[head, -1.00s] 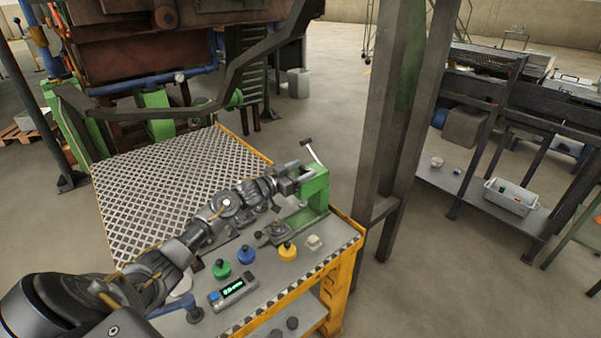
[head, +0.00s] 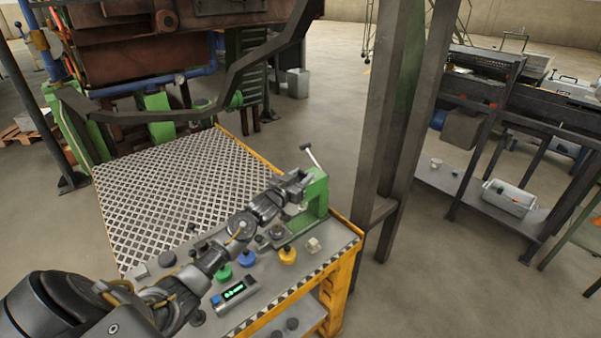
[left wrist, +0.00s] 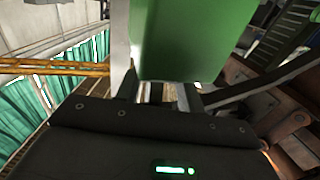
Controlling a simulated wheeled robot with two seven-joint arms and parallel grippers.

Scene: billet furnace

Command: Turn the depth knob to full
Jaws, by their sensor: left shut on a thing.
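The green press (head: 318,194) stands at the right end of the bench, with its black-handled lever (head: 312,156) sticking up and tilted. My left gripper (head: 300,184) is at the left side of the press head. It is shut on a small part there, which I take to be the depth knob. The jaws hide most of that part, and its turn position cannot be read. In the left wrist view, a small metallic piece (left wrist: 166,92) shows between the fingers, below the large green press body (left wrist: 205,40). My right gripper is not in view.
Green, blue (head: 247,258) and yellow (head: 288,255) capped items stand in front of the press. A dark steel post (head: 390,130) rises right of the bench. The patterned plate (head: 165,190) is clear.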

